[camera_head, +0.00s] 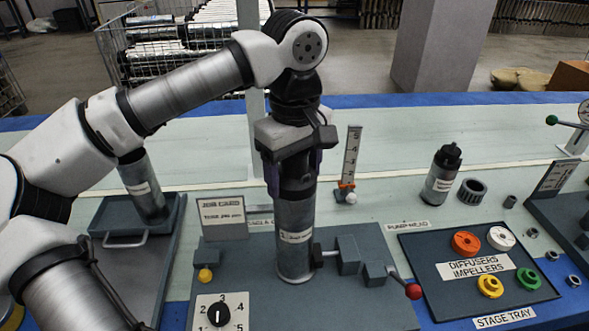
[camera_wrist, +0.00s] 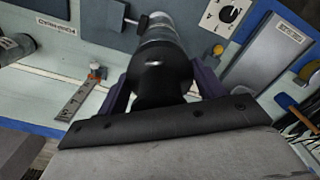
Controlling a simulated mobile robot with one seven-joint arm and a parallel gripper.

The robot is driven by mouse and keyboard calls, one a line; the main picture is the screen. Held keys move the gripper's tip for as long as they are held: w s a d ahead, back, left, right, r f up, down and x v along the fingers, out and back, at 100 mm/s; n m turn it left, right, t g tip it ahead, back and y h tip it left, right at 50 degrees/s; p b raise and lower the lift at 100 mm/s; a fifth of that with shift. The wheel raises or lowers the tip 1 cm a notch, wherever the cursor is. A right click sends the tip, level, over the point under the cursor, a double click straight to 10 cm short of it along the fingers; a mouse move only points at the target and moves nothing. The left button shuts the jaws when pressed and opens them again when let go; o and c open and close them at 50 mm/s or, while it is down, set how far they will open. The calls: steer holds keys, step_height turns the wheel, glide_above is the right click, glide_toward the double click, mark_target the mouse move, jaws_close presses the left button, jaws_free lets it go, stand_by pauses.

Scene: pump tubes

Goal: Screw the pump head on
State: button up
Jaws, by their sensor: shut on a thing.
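A grey pump tube (camera_head: 294,235) with a white label stands upright on a blue-grey fixture block (camera_head: 345,300). A dark cylindrical piece, seemingly the pump head (camera_head: 298,185), sits on the tube's top, in line with it; whether the thread is engaged cannot be seen. My gripper (camera_head: 295,170) points down from above, its purple-dark fingers shut on either side of this piece. In the wrist view the dark pump head (camera_wrist: 160,72) is between the two fingers of my gripper (camera_wrist: 163,88), with the tube running on beyond it.
A clamp with a red-knobbed lever (camera_head: 412,290) is right of the tube. A job card (camera_head: 222,215) and a numbered dial (camera_head: 218,312) are to the left. A black-topped cylinder (camera_head: 440,180) and a stage tray (camera_head: 480,268) with coloured rings are to the right. An upright scale (camera_head: 351,158) stands behind.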

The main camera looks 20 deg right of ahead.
steer(key=shift+m+p, duration=0.4)
steer(key=shift+m, duration=1.3)
steer(key=shift+m, duration=0.5)
steer(key=m, duration=0.2)
steer(key=shift+m, duration=0.3)
steer(key=shift+m, duration=1.7)
